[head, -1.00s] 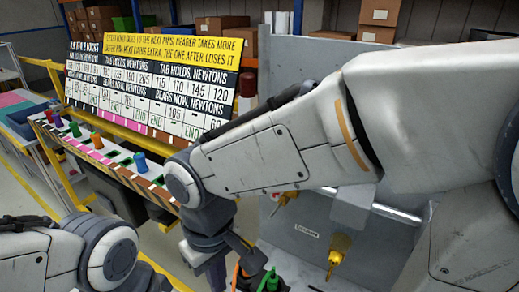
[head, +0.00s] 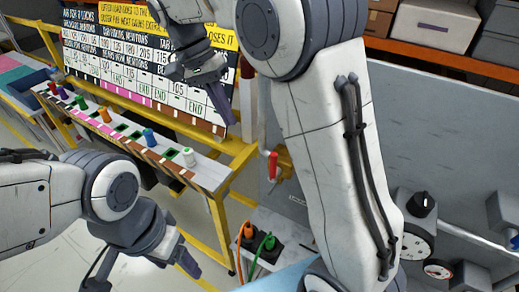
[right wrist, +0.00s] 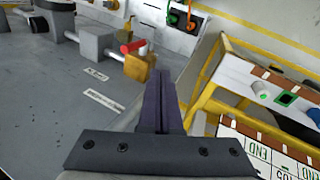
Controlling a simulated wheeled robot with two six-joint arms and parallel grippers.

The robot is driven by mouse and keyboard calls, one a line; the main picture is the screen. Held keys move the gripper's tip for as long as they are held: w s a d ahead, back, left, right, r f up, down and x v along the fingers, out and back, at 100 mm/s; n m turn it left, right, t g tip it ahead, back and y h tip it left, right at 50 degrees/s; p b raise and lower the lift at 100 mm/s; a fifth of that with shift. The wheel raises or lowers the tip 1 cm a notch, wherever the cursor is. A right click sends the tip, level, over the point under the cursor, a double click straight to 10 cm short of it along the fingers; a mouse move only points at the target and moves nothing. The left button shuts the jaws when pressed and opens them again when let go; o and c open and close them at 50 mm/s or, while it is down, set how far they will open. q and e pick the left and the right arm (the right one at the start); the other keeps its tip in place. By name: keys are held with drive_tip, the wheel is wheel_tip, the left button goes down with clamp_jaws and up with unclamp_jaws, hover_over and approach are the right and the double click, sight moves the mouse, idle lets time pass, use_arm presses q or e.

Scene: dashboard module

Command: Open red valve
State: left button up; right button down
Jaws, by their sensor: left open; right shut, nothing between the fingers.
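The red valve handle (head: 272,165) stands on a yellow valve body (head: 285,160) at the left edge of the grey panel, left of my right arm in the head view. In the right wrist view the red handle (right wrist: 133,46) lies across the yellow body (right wrist: 141,66), a little beyond and left of the fingertips. My right gripper (head: 228,117) is shut and empty, above and left of the valve in the head view; its dark fingers (right wrist: 161,76) show apart from the valve. My left gripper (head: 192,265) is open and empty, low over the floor.
A sign board (head: 140,65) and a tray of coloured pegs (head: 125,130) stand on a yellow frame (head: 225,190) at left. A socket box with orange and green plugs (head: 262,243) sits below the valve. Gauges (head: 405,240) and a black knob (head: 421,203) are at right.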

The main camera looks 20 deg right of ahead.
sight(275, 164)
drive_tip(key=s+d+f+p, duration=0.3)
drive_tip(key=s+d+f, duration=0.2)
drive_tip(key=f, duration=0.4)
drive_tip(key=shift+d+p, duration=0.35)
drive_tip(key=shift+d, duration=0.05)
drive_tip(key=shift+f, duration=0.1)
